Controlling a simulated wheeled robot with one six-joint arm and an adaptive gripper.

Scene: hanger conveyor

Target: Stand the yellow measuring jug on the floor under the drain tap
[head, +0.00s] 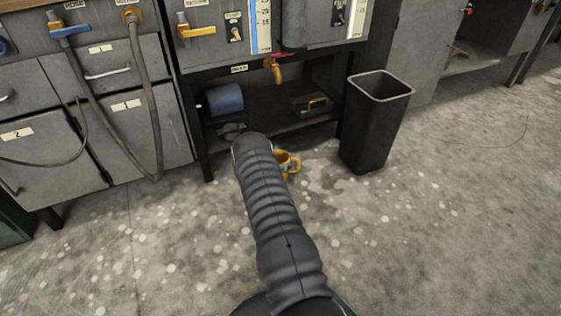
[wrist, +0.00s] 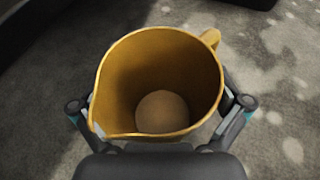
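The yellow measuring jug (wrist: 160,70) fills the middle of the wrist view, upright, its open mouth towards me. Its spout is at lower left and its handle at upper right. My gripper (wrist: 160,118) has one finger on each side of the jug and appears shut on it; the fingertips are hidden beneath the rim. In the head view the jug (head: 288,161) shows partly behind my arm, low in front of the bench. I cannot tell whether its base touches the floor. The drain tap (head: 275,72), orange with a red lever, hangs under the DRAIN label, above and behind the jug.
A low shelf (head: 262,122) under the bench holds a blue roll (head: 226,99) and a dark box (head: 311,105). A black bin (head: 375,125) stands right of the jug. Hoses (head: 148,100) hang at the left. The floor (head: 440,240) at front right is clear.

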